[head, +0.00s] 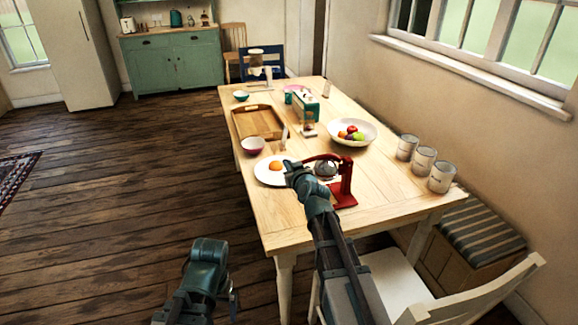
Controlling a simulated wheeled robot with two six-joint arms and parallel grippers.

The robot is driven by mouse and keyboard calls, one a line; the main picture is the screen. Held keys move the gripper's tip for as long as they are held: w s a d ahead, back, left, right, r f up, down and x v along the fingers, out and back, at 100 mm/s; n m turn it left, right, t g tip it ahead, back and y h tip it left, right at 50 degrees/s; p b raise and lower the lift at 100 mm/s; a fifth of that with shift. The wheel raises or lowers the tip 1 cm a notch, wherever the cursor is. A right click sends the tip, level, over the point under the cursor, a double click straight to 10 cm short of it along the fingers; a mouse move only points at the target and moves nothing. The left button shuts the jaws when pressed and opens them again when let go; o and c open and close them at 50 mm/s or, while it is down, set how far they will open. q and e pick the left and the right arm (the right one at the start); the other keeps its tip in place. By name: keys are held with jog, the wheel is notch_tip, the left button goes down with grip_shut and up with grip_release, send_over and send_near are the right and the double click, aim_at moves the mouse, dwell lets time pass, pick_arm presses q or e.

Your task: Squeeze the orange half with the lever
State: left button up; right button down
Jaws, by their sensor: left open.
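The red lever press (346,185) stands on the near part of the wooden table, its red lever (322,157) reaching left from the upright. A grey metal dome (325,169) shows under the lever. The orange half (276,165) lies on a white plate (267,178) left of the press. My left gripper (233,299) is low over the floor, left of the table, open and apart from everything.
A white fruit bowl (367,138), several cans (424,160), a wooden tray (270,108), a pink bowl (253,145) and a green box (306,106) stand on the table (390,196). A white chair (400,286) is at the near end.

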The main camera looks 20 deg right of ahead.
dwell(0.4)
jog(key=shift+a+r+p, duration=0.15)
jog(key=shift+r+p, duration=0.75)
jog(key=shift+p, duration=0.15)
jog(key=r+p+v, duration=0.2)
jog(key=p+v, duration=0.3)
jog(key=v, duration=0.6)
jog(key=x, duration=0.3)
jog(key=b+x, duration=0.1)
jog(key=x, duration=0.3)
jog(key=r+b+x, duration=0.1)
jog(key=x, duration=0.2)
jog(key=shift+w+f, duration=0.1)
jog(key=shift+w, duration=0.4)
notch_tip(320, 180, down, 3)
jog(key=b, duration=0.3)
jog(key=shift+w+f, duration=0.1)
jog(key=shift+f, duration=0.05)
jog(key=shift+d+f+b, duration=0.3)
jog(key=shift+f+b, duration=0.05)
jog(key=shift+b, duration=0.15)
